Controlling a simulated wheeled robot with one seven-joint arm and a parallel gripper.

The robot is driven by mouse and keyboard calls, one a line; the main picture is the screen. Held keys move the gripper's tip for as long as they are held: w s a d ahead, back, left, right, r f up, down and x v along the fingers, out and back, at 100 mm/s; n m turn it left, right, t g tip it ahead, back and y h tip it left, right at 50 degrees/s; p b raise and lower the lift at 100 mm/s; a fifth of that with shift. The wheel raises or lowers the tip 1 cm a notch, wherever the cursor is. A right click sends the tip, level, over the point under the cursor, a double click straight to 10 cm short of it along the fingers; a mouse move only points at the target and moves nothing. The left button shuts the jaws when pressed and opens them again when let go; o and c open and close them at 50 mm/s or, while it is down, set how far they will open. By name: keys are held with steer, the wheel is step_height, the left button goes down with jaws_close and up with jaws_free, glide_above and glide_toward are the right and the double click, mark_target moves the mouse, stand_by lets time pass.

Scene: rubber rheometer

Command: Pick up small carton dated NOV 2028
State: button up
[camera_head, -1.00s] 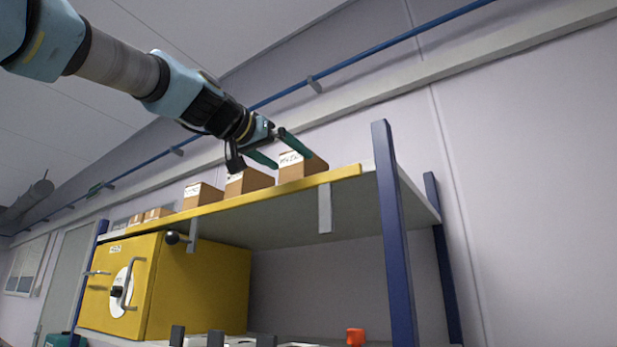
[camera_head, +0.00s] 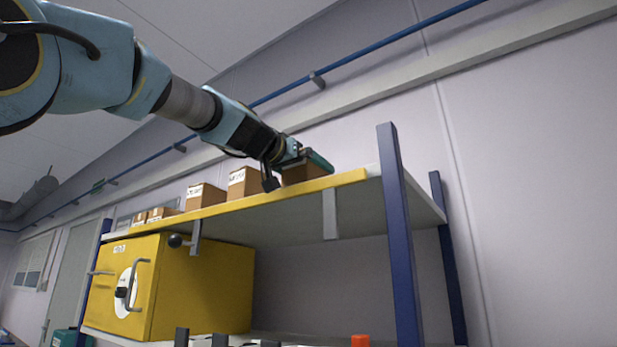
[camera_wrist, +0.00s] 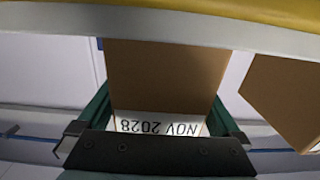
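The small brown carton (camera_wrist: 165,75) with a white label reading NOV 2028, upside down in the wrist view, sits between the green fingers of my gripper (camera_wrist: 162,108). One finger lies along each side of it. The fingers are open around the carton, and I cannot tell whether they touch it. In the head view the carton (camera_head: 303,174) stands at the right end of the top shelf. My gripper (camera_head: 312,160) is over it and hides its upper part.
Another labelled carton (camera_head: 251,182) stands just left on the shelf, with a further carton (camera_head: 206,196) beyond. It also shows close beside my gripper in the wrist view (camera_wrist: 285,95). The yellow shelf edge (camera_head: 270,192) and a blue post (camera_head: 398,230) are near. A yellow oven (camera_head: 205,285) stands below.

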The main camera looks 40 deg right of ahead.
steer(key=c, duration=1.5)
steer(key=shift+c, duration=0.3)
steer(key=shift+r, duration=0.2)
